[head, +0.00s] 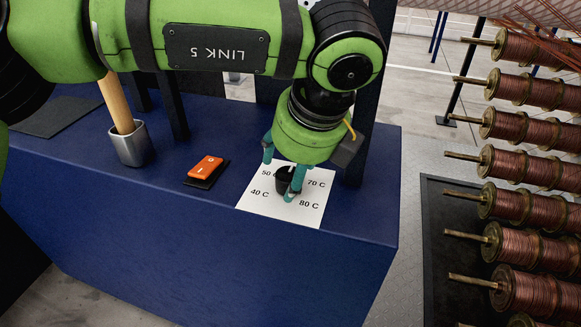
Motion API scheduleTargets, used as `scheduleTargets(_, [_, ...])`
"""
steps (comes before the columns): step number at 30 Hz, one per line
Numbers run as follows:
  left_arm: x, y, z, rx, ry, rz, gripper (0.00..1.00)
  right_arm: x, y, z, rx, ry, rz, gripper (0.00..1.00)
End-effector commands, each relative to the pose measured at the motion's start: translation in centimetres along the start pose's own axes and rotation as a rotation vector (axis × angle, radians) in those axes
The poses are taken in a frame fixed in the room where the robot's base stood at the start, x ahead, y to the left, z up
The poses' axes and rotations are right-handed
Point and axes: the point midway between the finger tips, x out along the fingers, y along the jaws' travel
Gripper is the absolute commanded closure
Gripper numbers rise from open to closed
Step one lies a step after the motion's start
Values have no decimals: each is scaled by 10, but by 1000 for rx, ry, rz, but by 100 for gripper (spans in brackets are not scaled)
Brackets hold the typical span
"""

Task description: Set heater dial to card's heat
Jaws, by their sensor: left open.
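The heater dial (284,183) is a dark round knob on a white scale plate (264,206) on the blue bench. The plate reads 40 C, 50, 70 C and 80 C around the knob; the top of the scale is hidden behind my left gripper. My left gripper (281,178) points down at the dial, with its teal fingers open around the knob. Whether they touch it I cannot tell. The knob's pointer is largely covered, so its setting cannot be read. No card with a heat value can be made out. My right gripper is not in view.
An orange block (206,167) lies on a black pad left of the plate. A metal cup (131,144) with a wooden handle stands farther left. A rack of copper spools (528,168) stands at right.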

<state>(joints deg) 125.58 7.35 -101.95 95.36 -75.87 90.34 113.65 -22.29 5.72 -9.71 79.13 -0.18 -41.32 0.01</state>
Motion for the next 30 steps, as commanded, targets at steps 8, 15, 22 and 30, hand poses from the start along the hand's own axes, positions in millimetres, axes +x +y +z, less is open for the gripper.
scheduleTargets(8, [10,0,0,-1,0,-1,36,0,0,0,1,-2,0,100])
scheduleTargets(15, [10,0,0,0,0,-1,68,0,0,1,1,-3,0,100])
scheduleTargets(22, [10,0,1,-2,-3,-3,89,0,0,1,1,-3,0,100])
scheduleTargets(30, [9,-1,2,-2,-5,-6,89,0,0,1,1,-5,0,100])
